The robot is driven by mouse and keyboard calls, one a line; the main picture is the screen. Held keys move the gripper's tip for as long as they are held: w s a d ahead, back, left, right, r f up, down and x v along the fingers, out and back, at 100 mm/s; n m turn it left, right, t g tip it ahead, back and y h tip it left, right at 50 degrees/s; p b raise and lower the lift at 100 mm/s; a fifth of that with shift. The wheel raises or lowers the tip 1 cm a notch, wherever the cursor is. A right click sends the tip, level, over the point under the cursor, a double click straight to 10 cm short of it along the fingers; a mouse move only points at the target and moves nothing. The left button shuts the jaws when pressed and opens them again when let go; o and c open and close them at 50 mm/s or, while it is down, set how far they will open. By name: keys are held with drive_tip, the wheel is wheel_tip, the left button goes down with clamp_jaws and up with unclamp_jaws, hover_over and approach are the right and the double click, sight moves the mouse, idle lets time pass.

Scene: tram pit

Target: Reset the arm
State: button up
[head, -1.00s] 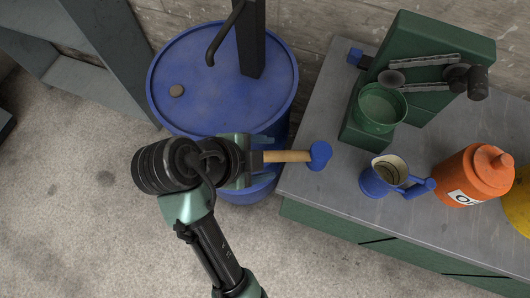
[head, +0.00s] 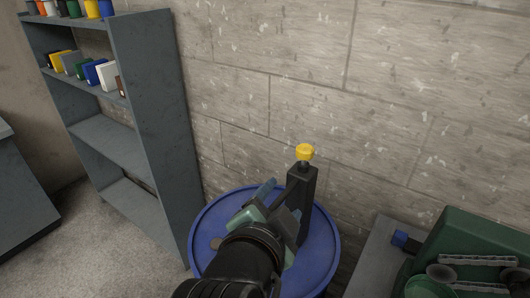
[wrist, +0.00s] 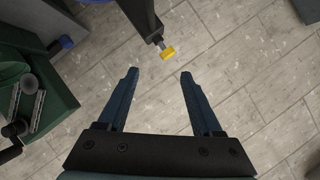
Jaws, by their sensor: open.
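My gripper (head: 272,202) is in front of and above the blue drum in the head view, next to the dark post. In the wrist view my gripper (wrist: 158,74) has its two blue fingers wide apart with nothing between them. The post's yellow knob (wrist: 168,53) shows just beyond the fingertips there, apart from them. My dark forearm rises from the bottom of the head view and hides part of the drum.
The blue drum (head: 325,245) carries a dark upright post (head: 302,190) with a yellow knob (head: 305,152). A grey shelf unit (head: 155,130) stands left. A bench (head: 372,262) with a green machine (head: 480,235) is at lower right. The block wall (head: 400,100) is behind.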

wheel_tip(320, 180, up, 14)
drive_tip(key=a+n+t+y, duration=0.1)
drive_tip(key=a+n+t, duration=0.1)
drive_tip(key=n+t, duration=0.25)
drive_tip(key=s+r+n+t+y, duration=0.1)
drive_tip(key=s+r+n+t, duration=0.3)
drive_tip(key=r, duration=0.6)
drive_tip(key=s+r+n+t+y, duration=0.2)
drive_tip(key=s+r+t, duration=0.3)
drive_tip(key=r, duration=0.6)
drive_tip(key=shift+s+a+n+t, duration=0.3)
drive_tip(key=shift+s+n+t, duration=0.15)
drive_tip(key=shift+n, duration=0.4)
drive_tip(key=shift+w+f, duration=0.1)
